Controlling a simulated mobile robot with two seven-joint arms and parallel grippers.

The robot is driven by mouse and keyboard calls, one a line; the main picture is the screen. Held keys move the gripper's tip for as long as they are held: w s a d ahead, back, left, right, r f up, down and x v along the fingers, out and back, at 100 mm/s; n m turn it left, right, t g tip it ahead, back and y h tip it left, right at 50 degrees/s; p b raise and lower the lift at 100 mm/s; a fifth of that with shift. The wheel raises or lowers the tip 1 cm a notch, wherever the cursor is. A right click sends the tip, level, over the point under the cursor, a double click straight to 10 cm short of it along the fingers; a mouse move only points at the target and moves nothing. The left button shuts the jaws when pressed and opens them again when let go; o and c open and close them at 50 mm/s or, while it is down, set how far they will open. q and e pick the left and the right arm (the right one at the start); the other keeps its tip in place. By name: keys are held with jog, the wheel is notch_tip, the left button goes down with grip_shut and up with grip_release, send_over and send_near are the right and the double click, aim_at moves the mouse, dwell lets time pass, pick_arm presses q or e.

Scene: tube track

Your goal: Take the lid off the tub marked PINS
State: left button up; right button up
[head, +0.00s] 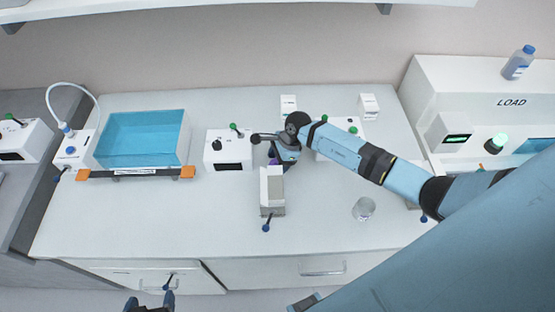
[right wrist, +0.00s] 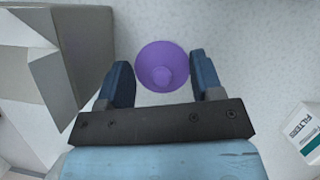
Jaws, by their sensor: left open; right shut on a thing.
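A purple round piece (right wrist: 163,62) with a smaller round part at its middle sits between the fingers of my right gripper (right wrist: 163,82) in the right wrist view. The fingers touch or nearly touch its sides. In the head view only a bit of purple shows at my right gripper (head: 276,158), behind a pale block-shaped device. I cannot tell whether the purple piece is a lid. No PINS marking is readable in either view, and I cannot make out the tub. My left gripper (head: 151,302) is open and empty at the bottom edge, in front of the bench.
The pale device (head: 272,192) stands close in front of my right gripper. A clear beaker (head: 363,209) is to the right. A blue water bath (head: 142,140) and a white switch box (head: 228,150) are left. A FILTERS carton (right wrist: 308,135) is near. The bench front is mostly clear.

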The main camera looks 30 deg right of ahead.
jog(key=shift+f, duration=0.2)
jog(key=o, duration=0.7)
jog(key=shift+o, duration=0.2)
jog(key=shift+r, duration=0.1)
jog(key=shift+r, duration=0.2)
jog(key=shift+d+r, duration=0.2)
jog(key=shift+r, duration=0.1)
jog(key=b+v, duration=0.1)
jog(key=v, duration=1)
